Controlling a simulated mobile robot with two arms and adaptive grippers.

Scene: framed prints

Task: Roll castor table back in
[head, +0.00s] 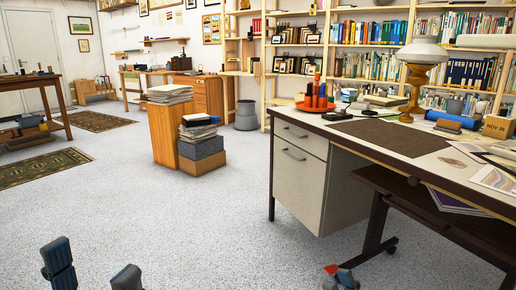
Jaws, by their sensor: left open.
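The castor table (376,222) is a low dark brown table at the right of the head view. It stands partly beneath the big desk, and its right part runs out of the picture. A castor shows at the back end of its foot. Papers or magazines (455,204) lie on its top. My left gripper (93,268) is at the bottom left, open and empty over bare floor, far from the table.
The desk (408,150) with a drawer cabinet (300,178) stands above and behind the castor table. A lamp, papers and an orange tray sit on it. A wooden box (173,128) and stacked books stand mid-floor. The speckled floor (190,225) in front is clear.

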